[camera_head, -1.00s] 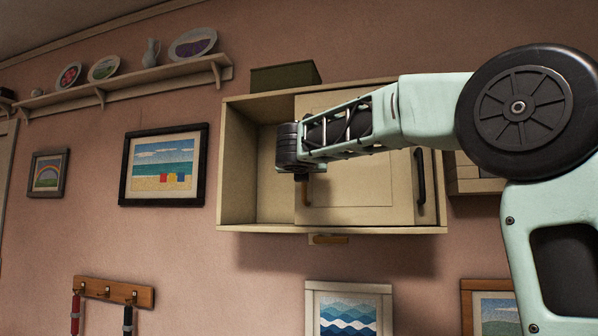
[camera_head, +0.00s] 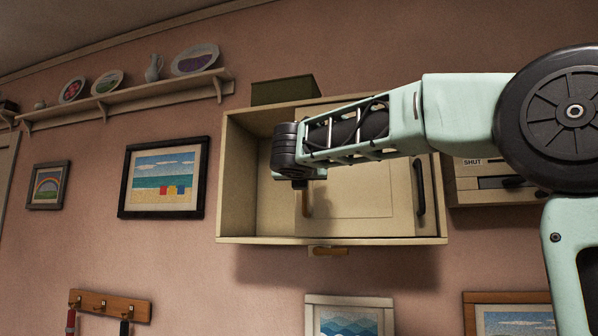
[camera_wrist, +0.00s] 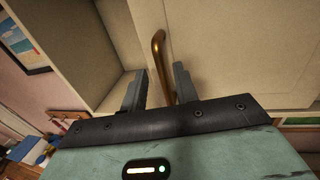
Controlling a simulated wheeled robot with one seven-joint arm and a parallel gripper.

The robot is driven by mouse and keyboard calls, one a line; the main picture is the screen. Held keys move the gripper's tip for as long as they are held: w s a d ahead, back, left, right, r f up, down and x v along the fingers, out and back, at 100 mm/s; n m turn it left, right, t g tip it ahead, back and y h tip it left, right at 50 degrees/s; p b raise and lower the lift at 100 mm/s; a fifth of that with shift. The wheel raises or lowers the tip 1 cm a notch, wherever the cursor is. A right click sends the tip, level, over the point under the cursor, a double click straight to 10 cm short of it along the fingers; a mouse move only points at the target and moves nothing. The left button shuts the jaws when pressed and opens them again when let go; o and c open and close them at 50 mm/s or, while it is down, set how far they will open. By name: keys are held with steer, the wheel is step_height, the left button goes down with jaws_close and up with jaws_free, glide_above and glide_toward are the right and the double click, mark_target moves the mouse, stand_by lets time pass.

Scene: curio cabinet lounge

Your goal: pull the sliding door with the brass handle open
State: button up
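The cream cabinet (camera_head: 330,241) hangs on the pink wall, its left section open and empty inside. The sliding door with the brass handle (camera_head: 365,197) covers the middle of the front. The brass handle (camera_head: 307,203) is upright near that door's left edge, its upper part hidden behind my wrist. In the wrist view, the brass handle (camera_wrist: 159,55) runs down between the two fingers of my gripper (camera_wrist: 158,80), closer to the right finger. The fingers are apart, with a gap beside the handle at left. Contact with the right finger cannot be told.
A black handle (camera_head: 420,188) stands at the cabinet's right side. A small brown-handled piece (camera_head: 329,251) sits under the cabinet. A dark green box (camera_head: 284,90) is on top. Another unit marked SHUT (camera_head: 475,195) is to the right. Framed pictures hang around.

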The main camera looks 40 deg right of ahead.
steer(key=b+v, duration=0.3)
steer(key=v, duration=1)
steer(key=s+a+f+m+g+y, duration=0.1)
steer(key=a+f+m+g+y, duration=0.45)
steer(key=f, duration=1.05)
steer(key=a+f+m+y, duration=0.1)
steer(key=a+f+y, duration=0.2)
steer(key=a+f, duration=0.85)
steer(key=s+a+f+m+g+y, duration=0.1)
steer(key=s+f+m+g+y, duration=0.1)
steer(key=s+f+m+g, duration=0.2)
steer(key=s+a+f+m+g+y, duration=0.2)
steer(key=s+f+m+g, duration=0.2)
steer(key=s+f+m, duration=0.5)
steer(key=s+f, duration=0.8)
steer(key=f, duration=0.5)
steer(key=shift+s+f+m, duration=0.25)
steer(key=shift+s+m, duration=0.1)
steer(key=shift+s, duration=0.05)
